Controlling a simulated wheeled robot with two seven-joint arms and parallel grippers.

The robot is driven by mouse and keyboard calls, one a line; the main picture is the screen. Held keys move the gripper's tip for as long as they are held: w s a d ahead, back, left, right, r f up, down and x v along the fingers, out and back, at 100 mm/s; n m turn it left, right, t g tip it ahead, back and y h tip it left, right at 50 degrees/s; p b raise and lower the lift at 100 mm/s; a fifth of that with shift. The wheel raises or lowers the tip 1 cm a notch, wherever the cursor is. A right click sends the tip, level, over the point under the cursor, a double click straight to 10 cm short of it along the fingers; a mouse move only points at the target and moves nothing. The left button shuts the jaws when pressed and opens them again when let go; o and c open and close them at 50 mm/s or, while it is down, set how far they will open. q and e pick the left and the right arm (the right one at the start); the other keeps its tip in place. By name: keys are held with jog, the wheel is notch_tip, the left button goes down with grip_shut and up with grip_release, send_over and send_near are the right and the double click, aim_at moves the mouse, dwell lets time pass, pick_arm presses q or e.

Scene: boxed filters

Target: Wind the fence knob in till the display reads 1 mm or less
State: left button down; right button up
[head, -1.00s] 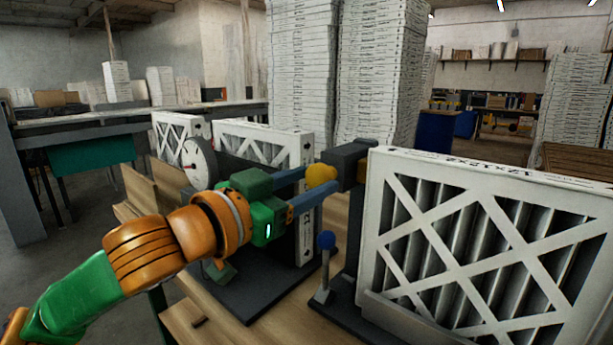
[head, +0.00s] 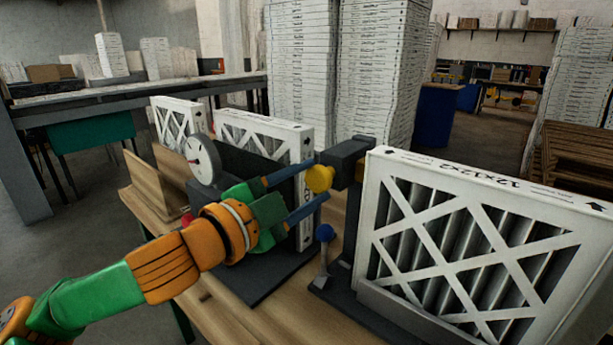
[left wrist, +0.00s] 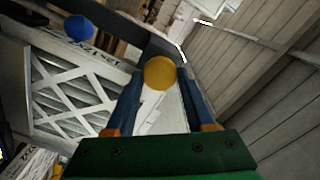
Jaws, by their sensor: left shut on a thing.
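The yellow fence knob (head: 319,178) sits on the end of a dark block (head: 346,160) beside the large white-framed filter. My left gripper (head: 316,184) is shut on the knob, with a blue finger on either side of it. The left wrist view shows the knob (left wrist: 160,73) between the tips of my left gripper (left wrist: 161,80). A round dial with a white face (head: 202,159) stands behind my left wrist; its reading is too small to make out. I cannot make out any other display. My right gripper is not in view.
A blue-topped lever (head: 325,233) stands close below the knob. The large filter (head: 480,240) is right of it, and another filter (head: 265,138) stands behind my gripper. A wooden board (head: 150,185) is at the left. Tall stacks of boxes stand behind.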

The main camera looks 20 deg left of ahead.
pick_arm(q)
jog(key=shift+r+m, duration=0.1)
jog(key=shift+m, duration=0.4)
jog(key=c, duration=0.7)
grip_release()
jog(key=o, duration=0.3)
jog(key=shift+o, duration=0.8)
jog(key=shift+w, duration=0.15)
